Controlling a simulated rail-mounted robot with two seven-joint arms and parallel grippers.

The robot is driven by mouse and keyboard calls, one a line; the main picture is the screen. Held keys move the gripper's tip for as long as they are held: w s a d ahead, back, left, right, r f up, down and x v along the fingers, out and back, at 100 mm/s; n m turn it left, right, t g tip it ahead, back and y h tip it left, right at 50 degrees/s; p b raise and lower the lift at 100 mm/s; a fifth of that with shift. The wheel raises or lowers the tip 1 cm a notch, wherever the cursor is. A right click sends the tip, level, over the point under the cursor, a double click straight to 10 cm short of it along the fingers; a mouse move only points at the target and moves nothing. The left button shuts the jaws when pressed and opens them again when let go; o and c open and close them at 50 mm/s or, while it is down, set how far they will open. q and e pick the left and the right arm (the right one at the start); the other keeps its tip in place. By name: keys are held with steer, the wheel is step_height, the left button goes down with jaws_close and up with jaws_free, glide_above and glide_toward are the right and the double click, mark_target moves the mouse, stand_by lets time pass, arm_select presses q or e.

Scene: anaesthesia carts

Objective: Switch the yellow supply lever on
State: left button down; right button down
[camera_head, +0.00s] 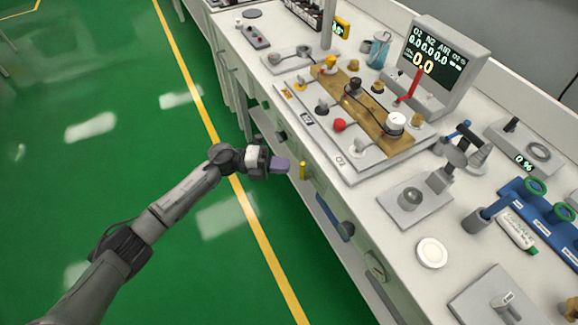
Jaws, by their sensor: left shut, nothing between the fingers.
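The yellow lever (302,170) is a short, narrow bar on the front face of the cart (370,255), just below the worktop edge. It stands roughly upright in the picture. My left gripper (285,165) is shut and empty. Its tips point right toward the yellow lever, just left of it, with a small gap showing between them in the picture. I cannot tell the exact depth between them. My right gripper is not in view.
A blue lever (336,217) and dark knobs (281,136) share the cart front. Above, the worktop carries a valve panel with a wooden strip (362,108), a display monitor (438,62) and a white disc (432,252). The green floor to the left is clear.

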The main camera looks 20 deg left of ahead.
arm_select(q)
steer(key=p+v, duration=0.2)
steer(key=v, duration=1)
steer(key=w+a+r+n+t+y, duration=0.2)
steer(key=w+a+n+t+y, duration=0.4)
steer(key=w+n+t+y, duration=0.5)
steer(key=a+r+n+t+y, duration=0.1)
steer(key=a+r+n+y, duration=0.2)
steer(key=r+n+y, duration=0.65)
steer(key=s+d+f+n+g+h+p, duration=0.1)
steer(key=s+d+f+n+g+p, duration=0.15)
steer(key=s+d+n+g, duration=0.7)
steer(key=s+d+f+t+h+p, duration=0.15)
steer(key=s+d+p, duration=0.3)
steer(key=s, duration=1.25)
steer(key=s+d+f+n+g+h+p, duration=0.1)
steer(key=s+d+f+g+p, duration=0.15)
steer(key=s, duration=0.65)
steer(key=s+d+f+g+p, duration=0.1)
steer(key=s+f+g+p, duration=0.2)
steer(key=s, duration=0.7)
step_height(320, 180, up, 37)
steer(key=p, duration=3.7)
steer(key=shift+w+a+r+p, duration=0.2)
steer(key=shift+w+a+p, duration=0.05)
steer(key=shift+p, duration=0.15)
steer(key=shift+t, duration=0.25)
